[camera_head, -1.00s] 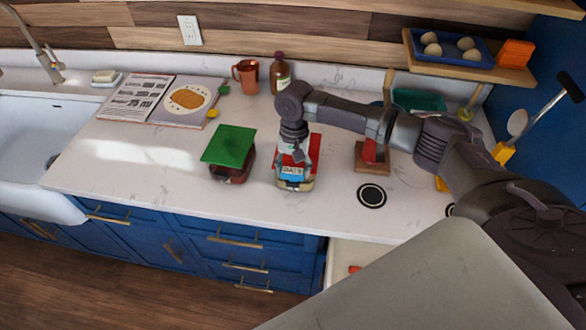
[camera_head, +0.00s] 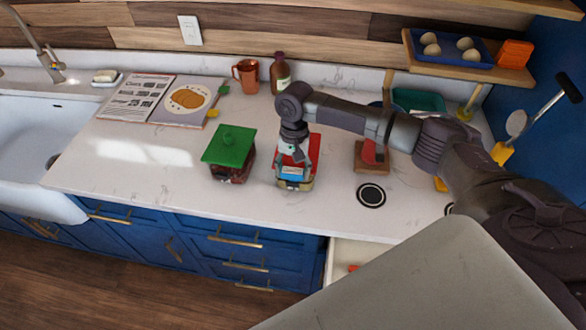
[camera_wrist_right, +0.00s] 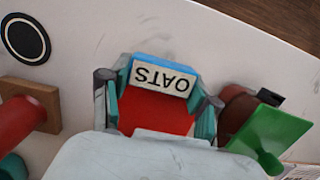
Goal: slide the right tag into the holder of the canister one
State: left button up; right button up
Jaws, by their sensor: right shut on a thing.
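The OATS tag (camera_wrist_right: 160,78), a white card with a blue edge, sits between the two fingers of my right gripper (camera_wrist_right: 157,98), which is shut on it. The red lid (camera_wrist_right: 155,112) shows behind the tag in the wrist view. The holder is hidden, and I cannot tell how far the tag is in it. My left gripper is not in view.
A green-lidded canister (camera_head: 230,148) stands close on the left. A wooden stand with a red thing (camera_head: 371,155) and a black round disc (camera_head: 371,195) are on the right. An open cookbook (camera_head: 160,100), a copper mug (camera_head: 246,76) and a brown bottle (camera_head: 281,75) are behind.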

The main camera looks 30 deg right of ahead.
jog(key=shift+f, duration=0.1)
dwell(0.4)
jog(key=o, duration=1.2)
jog(key=shift+r+p, duration=0.3)
jog(key=shift+r, duration=3.3)
jog(key=shift+a+f, duration=0.1)
